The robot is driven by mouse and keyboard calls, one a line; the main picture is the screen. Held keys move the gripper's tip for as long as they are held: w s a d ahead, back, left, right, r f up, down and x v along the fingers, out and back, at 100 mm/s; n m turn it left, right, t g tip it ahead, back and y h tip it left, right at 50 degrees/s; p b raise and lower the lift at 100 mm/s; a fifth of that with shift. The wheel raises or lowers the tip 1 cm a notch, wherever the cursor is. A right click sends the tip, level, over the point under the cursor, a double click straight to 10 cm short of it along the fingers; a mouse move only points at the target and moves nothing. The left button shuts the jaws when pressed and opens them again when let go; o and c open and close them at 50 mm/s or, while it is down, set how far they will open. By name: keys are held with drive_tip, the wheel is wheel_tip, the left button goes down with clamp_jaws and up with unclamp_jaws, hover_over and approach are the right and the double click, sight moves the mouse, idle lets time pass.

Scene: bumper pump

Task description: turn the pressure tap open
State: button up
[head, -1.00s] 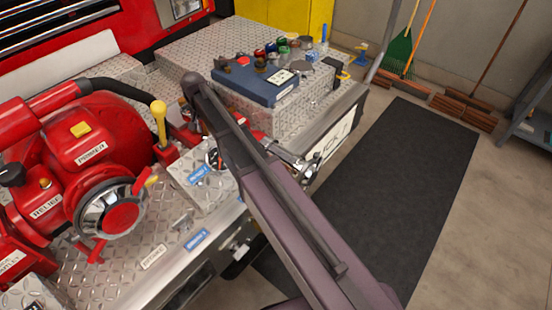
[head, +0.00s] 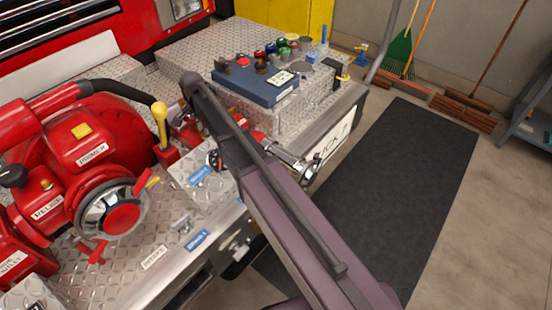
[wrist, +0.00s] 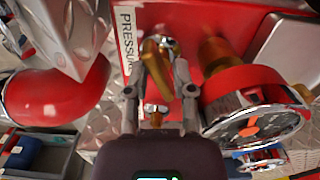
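In the wrist view, the brass pressure tap (wrist: 156,60) sits on a red panel beside a white label reading "PRESSU…" (wrist: 126,38). My gripper (wrist: 167,70) has its two grey fingers apart, one on each side of the tap. The left finger is very close to the brass lever; I cannot tell whether it touches. A gap shows between the lever and the right finger. In the head view, my own arm covers the gripper and the tap.
A red-rimmed gauge (wrist: 252,108) stands close to the right finger, and a red curved pipe (wrist: 55,92) lies to the left. In the head view, the red pump (head: 85,150) and a yellow-knobbed lever (head: 160,120) are left of my arm. A dark mat (head: 400,180) lies clear at right.

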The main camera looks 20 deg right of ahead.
drive_tip(key=shift+r+p, duration=6.35)
drive_tip(key=shift+r, duration=0.4)
drive_tip(key=s+d+f+n+b, duration=0.5)
drive_tip(key=s+d, duration=0.5)
drive_tip(key=s, duration=0.1)
drive_tip(key=s+d+f+n+b, duration=0.4)
drive_tip(key=s+d+f+b, duration=0.2)
drive_tip(key=s+d, duration=0.4)
drive_tip(key=s, duration=0.2)
drive_tip(key=shift+s+d+f+n, duration=0.15)
drive_tip(key=shift+s+n, duration=0.15)
drive_tip(key=shift+n, duration=0.1)
drive_tip(key=shift+o, duration=1.4)
wheel_tip(320, 180, up, 11)
drive_tip(key=m+p, duration=0.7)
drive_tip(key=p, duration=0.4)
hover_over(202, 130)
drive_tip(key=shift+f, duration=0.1)
